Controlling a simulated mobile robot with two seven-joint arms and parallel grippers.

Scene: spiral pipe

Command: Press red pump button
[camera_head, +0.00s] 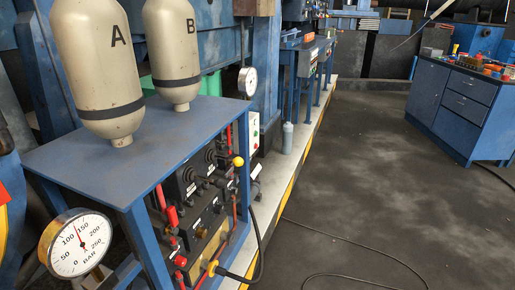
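A blue pump stand (150,150) fills the left foreground, with a black control panel (205,185) under its top on the right-hand side. A small red knob or button (180,261) sits low on the panel. A red handle (172,217) is above it. A white control box (253,130) with small coloured spots is behind the stand; I cannot tell its buttons apart. Which red part is the pump button is not clear at this size. Neither of my grippers is in view.
Two beige tanks, A (95,60) and B (172,45), hang over the stand. A round pressure gauge (76,244) is at its front left corner. A black cable (340,278) lies on the floor. A blue cabinet (465,110) stands at right; the floor between is mostly clear.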

